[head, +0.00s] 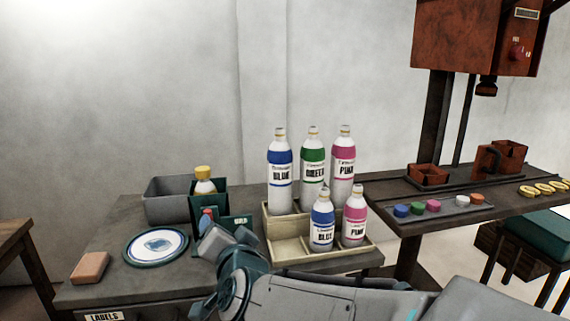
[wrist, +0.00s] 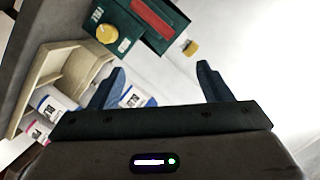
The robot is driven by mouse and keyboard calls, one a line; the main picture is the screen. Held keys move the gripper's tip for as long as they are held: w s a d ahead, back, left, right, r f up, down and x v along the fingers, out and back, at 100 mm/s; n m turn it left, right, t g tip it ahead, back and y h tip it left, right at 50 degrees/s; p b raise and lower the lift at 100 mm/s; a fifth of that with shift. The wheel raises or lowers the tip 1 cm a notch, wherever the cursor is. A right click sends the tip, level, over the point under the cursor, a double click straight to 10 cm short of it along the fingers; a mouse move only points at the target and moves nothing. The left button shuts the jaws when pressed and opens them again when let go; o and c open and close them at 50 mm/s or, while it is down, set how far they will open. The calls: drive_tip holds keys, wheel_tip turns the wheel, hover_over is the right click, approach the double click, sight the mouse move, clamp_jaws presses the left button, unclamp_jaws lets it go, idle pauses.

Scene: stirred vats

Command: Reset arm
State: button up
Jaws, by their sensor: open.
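My gripper (wrist: 160,78) is open in the wrist view, its two dark blue fingers apart with nothing between them. In the head view my arm reaches in from the lower right, and its end is low over the front of the grey table (head: 130,285); the fingers there are hard to make out. A dark green device (head: 236,222) stands just behind it, partly hidden. In the wrist view the device (wrist: 130,22) shows a yellow knob and a red panel. A yellow-capped bottle (head: 204,182) stands behind it by a grey bin (head: 168,203).
A cream stepped rack (head: 290,250) right of my gripper holds several bottles with blue, green and pink labels. A round plate (head: 156,246) and a tan block (head: 90,267) lie left. A second table (head: 470,205) at right carries coloured caps and brown containers beneath a rusty machine (head: 455,40).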

drive_tip(key=s+d+r+n+g+h+p, duration=0.1)
drive_tip(key=s+d+r+g+p, duration=0.3)
drive_tip(key=d+p, duration=0.4)
drive_tip(key=s+d+r+n+g+h+p, duration=0.1)
drive_tip(key=s+d+r+g+h+p, duration=0.2)
drive_tip(key=s+d+p, duration=0.3)
drive_tip(key=s+d+r+n+g+h+p, duration=0.2)
drive_tip(key=s+d+r+g+p, duration=0.2)
drive_tip(key=d+p, duration=0.7)
drive_tip(key=shift+s+d+r+g, duration=0.4)
drive_tip(key=shift+s+d+r, duration=0.15)
drive_tip(key=shift+d+r, duration=0.45)
drive_tip(key=shift+f, duration=0.15)
drive_tip(key=shift+c, duration=0.3)
